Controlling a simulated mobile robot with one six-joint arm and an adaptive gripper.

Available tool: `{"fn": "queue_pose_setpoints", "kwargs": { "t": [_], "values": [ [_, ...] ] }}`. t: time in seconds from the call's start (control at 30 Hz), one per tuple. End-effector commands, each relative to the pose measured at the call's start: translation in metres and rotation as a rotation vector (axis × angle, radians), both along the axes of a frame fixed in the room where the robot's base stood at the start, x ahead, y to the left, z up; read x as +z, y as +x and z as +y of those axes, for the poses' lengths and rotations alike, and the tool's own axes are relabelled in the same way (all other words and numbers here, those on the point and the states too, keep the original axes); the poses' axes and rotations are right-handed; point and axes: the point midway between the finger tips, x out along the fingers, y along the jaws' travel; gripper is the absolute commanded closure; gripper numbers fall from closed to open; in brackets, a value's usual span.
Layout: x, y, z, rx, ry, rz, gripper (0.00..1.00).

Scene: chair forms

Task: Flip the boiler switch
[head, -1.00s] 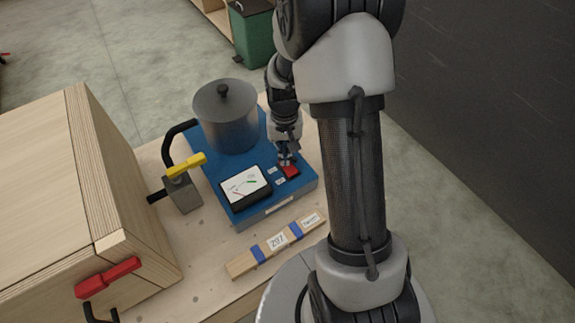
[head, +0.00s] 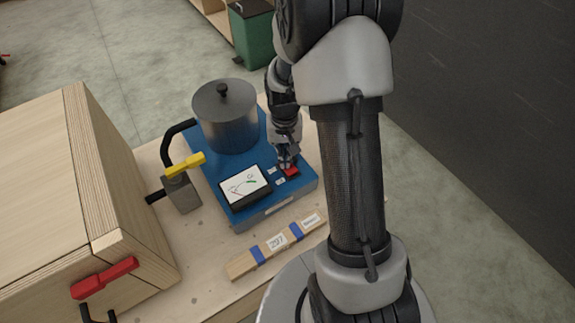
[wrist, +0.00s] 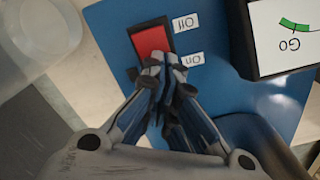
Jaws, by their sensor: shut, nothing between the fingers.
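The boiler is a grey metal pot (head: 228,120) with a lid on a blue base (head: 252,207). Its red rocker switch (head: 291,172) sits at the base's front right. In the wrist view the switch (wrist: 151,40) has labels "Off" (wrist: 185,22) and "On" (wrist: 193,59) beside it. My gripper (head: 286,162) is over the switch. In the wrist view my gripper (wrist: 155,66) is shut and empty, its fingertips at the "On" end of the switch, covering that end. I cannot tell whether they touch or press it.
A gauge panel (head: 245,186) stands left of the switch. A yellow-handled valve (head: 184,166) is on the pipe at left. A wooden box (head: 45,190) with a red handle (head: 104,278) fills the left. A labelled wooden strip (head: 277,246) lies in front.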

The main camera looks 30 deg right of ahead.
Motion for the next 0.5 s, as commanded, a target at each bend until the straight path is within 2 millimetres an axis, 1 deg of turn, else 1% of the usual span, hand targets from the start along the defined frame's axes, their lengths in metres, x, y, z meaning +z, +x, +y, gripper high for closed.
{"fn": "queue_pose_setpoints", "kwargs": {
  "t": [0.17,0.5],
  "values": [
    [0.008,-0.001,0.000,0.000,0.001,0.002,1.00],
    [0.036,-0.001,0.000,0.000,0.001,0.002,1.00]
  ]
}}
